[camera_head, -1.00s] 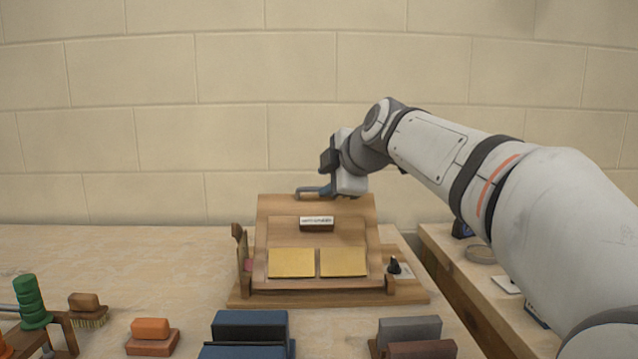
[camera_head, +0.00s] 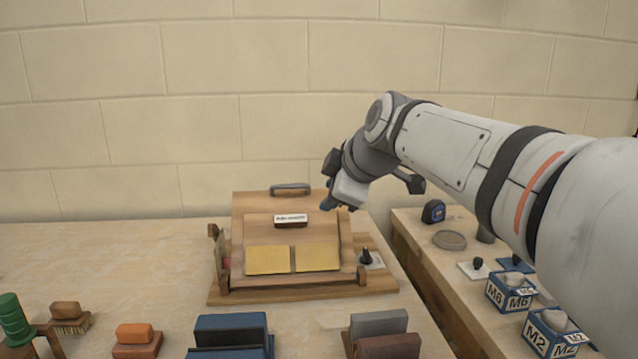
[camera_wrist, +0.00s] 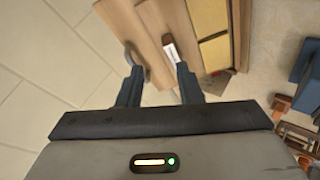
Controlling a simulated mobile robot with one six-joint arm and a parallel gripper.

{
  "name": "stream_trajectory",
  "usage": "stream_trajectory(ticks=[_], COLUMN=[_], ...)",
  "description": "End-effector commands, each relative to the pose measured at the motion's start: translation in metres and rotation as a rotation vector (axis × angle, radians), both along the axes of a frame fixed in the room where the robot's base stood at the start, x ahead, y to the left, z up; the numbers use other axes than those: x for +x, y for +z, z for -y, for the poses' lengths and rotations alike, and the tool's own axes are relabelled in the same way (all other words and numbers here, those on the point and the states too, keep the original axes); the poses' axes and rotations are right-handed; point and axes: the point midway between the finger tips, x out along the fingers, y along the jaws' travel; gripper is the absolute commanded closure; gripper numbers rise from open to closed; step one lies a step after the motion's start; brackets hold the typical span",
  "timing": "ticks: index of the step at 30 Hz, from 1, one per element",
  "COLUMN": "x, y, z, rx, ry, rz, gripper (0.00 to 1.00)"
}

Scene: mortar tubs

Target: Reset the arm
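My gripper (camera_head: 328,190) is at the end of my arm, over the right side of the wooden sloped stand (camera_head: 238,235). In the wrist view my gripper (camera_wrist: 158,82) shows two dark fingers apart with nothing between them. The stand's grey handle (camera_head: 291,189) is at its top edge, left of and apart from my gripper. A small block with a white label (camera_head: 291,219) and two yellow panels (camera_head: 268,260) are on the stand's face. The stand also shows beyond the fingers in the wrist view (camera_wrist: 187,40).
Blue (camera_head: 231,329), orange (camera_head: 135,333) and grey (camera_head: 378,323) blocks line the front.

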Motion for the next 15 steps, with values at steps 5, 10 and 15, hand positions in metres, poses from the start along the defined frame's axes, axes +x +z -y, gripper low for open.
stream_trajectory(ticks=[5,10,15], x=[-0.04,-0.084,-0.135], y=[0.0,-0.013,-0.024], z=[0.034,0.064,0.091], rx=[0.099,0.182,0.254], ry=[-0.252,-0.517,-0.8], rz=[-0.213,-0.39,-0.541], gripper=[0.67,0.67,0.67])
